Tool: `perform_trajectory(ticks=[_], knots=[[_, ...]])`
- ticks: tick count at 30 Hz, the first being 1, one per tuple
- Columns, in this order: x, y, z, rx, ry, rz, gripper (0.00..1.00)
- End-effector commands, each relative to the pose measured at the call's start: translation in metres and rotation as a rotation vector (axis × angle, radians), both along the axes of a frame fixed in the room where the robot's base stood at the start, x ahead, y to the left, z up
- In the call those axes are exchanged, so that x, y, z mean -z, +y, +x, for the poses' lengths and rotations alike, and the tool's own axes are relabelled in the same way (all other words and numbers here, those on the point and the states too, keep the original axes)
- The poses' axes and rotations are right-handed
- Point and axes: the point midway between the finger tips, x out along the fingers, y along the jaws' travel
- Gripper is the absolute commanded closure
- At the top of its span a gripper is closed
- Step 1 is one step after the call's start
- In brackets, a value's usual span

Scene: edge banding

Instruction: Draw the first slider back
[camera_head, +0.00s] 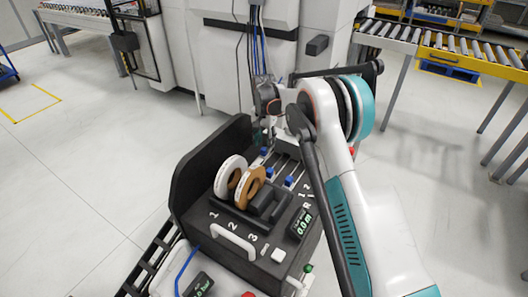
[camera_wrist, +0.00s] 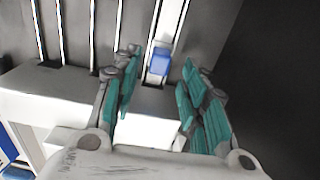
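A dark dispenser box (camera_head: 268,237) marked 1, 2, 3 holds a white roll (camera_head: 228,172) and a brown roll (camera_head: 248,188). Behind the rolls, small blue sliders (camera_head: 289,181) sit on narrow rails. The one nearest the tall dark side panel (camera_head: 205,170) appears to be the first slider (camera_head: 264,151). In the wrist view, my gripper (camera_wrist: 157,84) is open, its teal-padded fingers on either side of a bright rail. A blue slider (camera_wrist: 159,62) lies between and slightly beyond the fingertips, with gaps visible. Contact is not visible. My arm partly hides the gripper in the head view.
The dark panel (camera_wrist: 262,90) rises close to the right of the fingers in the wrist view. Parallel rails (camera_wrist: 92,35) run to their left. A white machine (camera_head: 225,60) stands close behind my gripper. Open floor (camera_head: 80,170) lies at left.

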Motion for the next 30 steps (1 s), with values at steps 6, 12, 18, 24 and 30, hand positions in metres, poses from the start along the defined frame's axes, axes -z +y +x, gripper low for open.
perform_trajectory(ticks=[6, 12, 18, 24, 30], knots=[[0.032, 0.0, 0.0, 0.0, 0.0, 0.0, 0.6], [0.041, 0.0, 0.0, 0.0, 0.0, 0.0, 0.6], [0.042, 0.0, 0.0, 0.0, 0.0, 0.0, 0.6], [0.042, 0.0, 0.0, 0.0, 0.0, 0.0, 0.92], [0.041, 0.0, 0.0, 0.0, 0.0, 0.0, 1.0]])
